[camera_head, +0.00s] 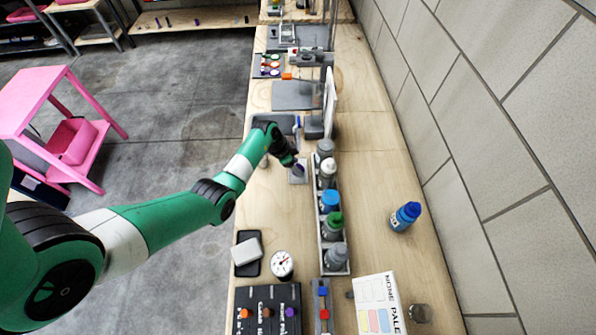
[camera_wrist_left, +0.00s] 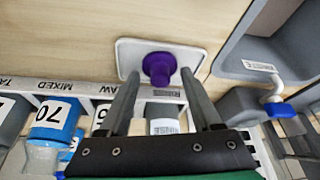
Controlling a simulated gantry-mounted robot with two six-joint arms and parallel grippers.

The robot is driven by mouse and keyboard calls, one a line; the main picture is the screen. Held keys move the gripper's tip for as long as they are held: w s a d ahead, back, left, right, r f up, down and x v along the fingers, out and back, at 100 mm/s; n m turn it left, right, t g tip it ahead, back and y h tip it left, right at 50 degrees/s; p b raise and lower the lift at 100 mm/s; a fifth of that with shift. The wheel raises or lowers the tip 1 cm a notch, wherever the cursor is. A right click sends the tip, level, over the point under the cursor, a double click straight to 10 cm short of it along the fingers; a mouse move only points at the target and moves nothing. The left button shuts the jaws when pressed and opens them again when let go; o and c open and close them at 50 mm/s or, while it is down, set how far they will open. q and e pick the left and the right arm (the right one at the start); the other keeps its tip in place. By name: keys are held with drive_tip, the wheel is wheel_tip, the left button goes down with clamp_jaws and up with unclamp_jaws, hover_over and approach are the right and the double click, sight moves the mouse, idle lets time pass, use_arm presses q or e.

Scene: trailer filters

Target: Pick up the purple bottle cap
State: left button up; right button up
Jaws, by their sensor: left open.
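The purple bottle cap (camera_wrist_left: 159,66) sits on a small white tray (camera_wrist_left: 128,58) on the wooden bench, in the left wrist view. In the head view it is a small purple spot (camera_head: 300,168), partly hidden by my left gripper. My left gripper (camera_wrist_left: 160,74) is open, with its two fingertips on either side of the cap in the wrist view. I cannot tell whether the fingers touch it or are still above it. My right gripper is in neither view.
A rack of capped bottles (camera_head: 347,268) stands close beside the tray. A grey bin (camera_wrist_left: 231,62) is right of the tray in the wrist view. A gauge (camera_head: 282,264) and boxes are at the near end.

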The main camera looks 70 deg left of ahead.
use_arm(q)
drive_tip(key=shift+r, duration=0.1)
clamp_jaws()
idle(0.3)
